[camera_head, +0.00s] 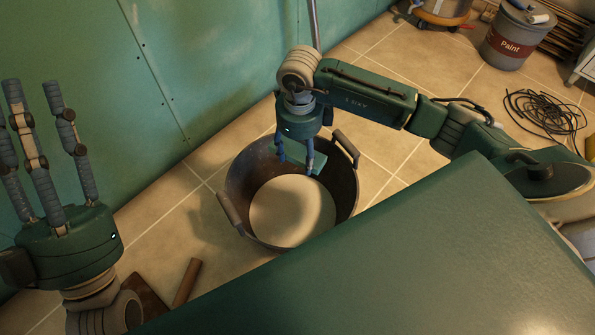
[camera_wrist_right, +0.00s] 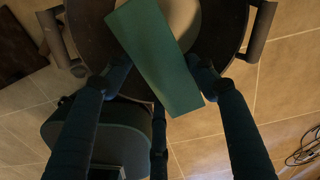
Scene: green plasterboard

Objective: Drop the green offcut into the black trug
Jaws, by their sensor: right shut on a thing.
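The black trug (camera_head: 346,196) stands on the tiled floor, open at the top, with two brown side handles and a pale round surface inside. My right gripper (camera_head: 296,160) points down over the trug's far part. It is shut on the green offcut (camera_head: 301,154), a flat strip partly hidden by the fingers. In the right wrist view the offcut (camera_wrist_right: 160,58) lies slantwise between the fingers, with the trug's dark wall (camera_wrist_right: 98,25) behind it. My left gripper (camera_head: 42,150) is at the left with its fingers pointing up, spread and empty, well away from the trug.
A green plasterboard wall (camera_head: 215,60) runs behind the trug. Brown pieces (camera_head: 187,282) lie on the floor at lower left. A paint bucket (camera_head: 515,38) and a coil of black cable (camera_head: 545,112) are at the right. Tiles around the trug are mostly clear.

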